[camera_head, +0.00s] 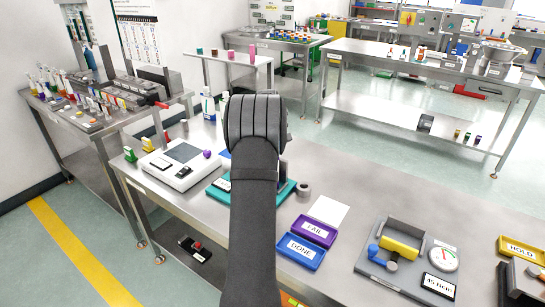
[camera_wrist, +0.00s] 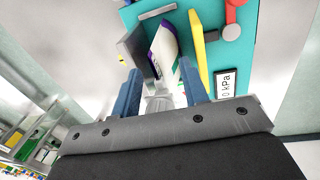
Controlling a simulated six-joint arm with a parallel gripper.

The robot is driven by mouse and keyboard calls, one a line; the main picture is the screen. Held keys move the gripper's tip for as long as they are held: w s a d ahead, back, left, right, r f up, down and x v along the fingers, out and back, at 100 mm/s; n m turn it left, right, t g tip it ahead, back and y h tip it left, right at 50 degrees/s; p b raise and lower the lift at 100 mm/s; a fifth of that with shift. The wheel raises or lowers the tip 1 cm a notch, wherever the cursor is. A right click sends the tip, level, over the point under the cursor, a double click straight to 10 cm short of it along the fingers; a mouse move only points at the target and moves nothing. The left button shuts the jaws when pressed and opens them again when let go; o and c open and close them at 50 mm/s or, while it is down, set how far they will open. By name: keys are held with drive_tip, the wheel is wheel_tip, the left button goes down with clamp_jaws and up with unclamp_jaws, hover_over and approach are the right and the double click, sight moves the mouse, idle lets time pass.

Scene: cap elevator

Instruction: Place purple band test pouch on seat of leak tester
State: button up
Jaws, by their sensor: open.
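The pouch (camera_wrist: 164,45), white with a purple band, stands on edge in the wrist view, slightly tilted. It is between a grey plate (camera_wrist: 134,46) and a yellow plate (camera_wrist: 197,38) on the teal leak tester (camera_wrist: 245,48). My gripper (camera_wrist: 160,70) is open, its two blue fingers on either side of the pouch's near end. I cannot tell whether the pouch touches the seat's bottom or a finger. In the head view the tester's teal base (camera_head: 286,192) is partly hidden behind my arm, and the pouch and fingers are hidden.
The tester has a red-knobbed lever (camera_wrist: 233,22) and a "0 kPa" display (camera_wrist: 226,84). A white instrument (camera_head: 172,168) stands left. A purple FAIL tray (camera_head: 312,231), blue DONE tray (camera_head: 300,252) and grey fixture (camera_head: 410,255) are right. Bare bench (camera_head: 370,190) lies behind these.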

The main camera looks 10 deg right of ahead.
wheel_tip(320, 180, up, 10)
drive_tip(key=a, duration=0.1)
drive_tip(key=shift+s+r, duration=0.25)
drive_tip(key=shift+s, duration=0.2)
drive_tip(key=f, duration=0.8)
drive_tip(key=w+d+f, duration=0.1)
drive_tip(key=f, duration=0.3)
drive_tip(key=shift+d+f, duration=0.1)
drive_tip(key=shift+f, duration=0.15)
wheel_tip(320, 180, up, 3)
drive_tip(key=shift+f, duration=0.1)
drive_tip(key=shift+r, duration=0.6)
